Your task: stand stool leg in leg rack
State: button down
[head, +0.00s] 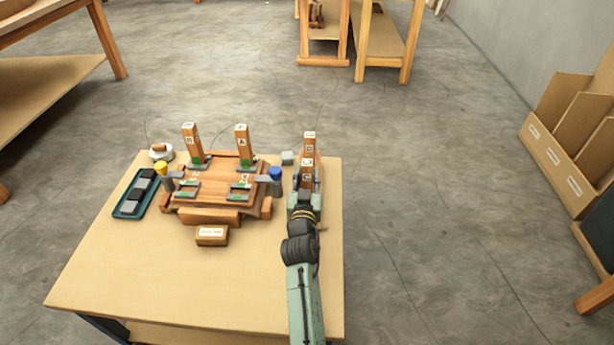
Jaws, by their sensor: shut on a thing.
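My gripper (305,191) is at the right side of the table, shut on an upright wooden leg (307,171) with a white letter label. Another labelled wooden leg (309,142) stands just behind it. My gripper and arm hide the lower ends of both legs and whatever is under them, so I cannot tell whether the held leg touches anything. Two more labelled legs stand upright at the back of a wooden fixture, one at left (190,142) and one marked A (242,143). I cannot make out for certain which part is the leg rack.
The wooden fixture (210,190) carries grey and green brackets. A blue-topped clamp (275,174) is close left of my gripper, a yellow-topped one (161,168) farther left. A blue tray (122,208) and small labelled block (212,235) lie on the table (180,285). Its front is clear.

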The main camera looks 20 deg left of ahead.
jog(key=shift+f, duration=0.2)
jog(key=c, duration=1.3)
grip_release()
jog(key=shift+r, duration=0.3)
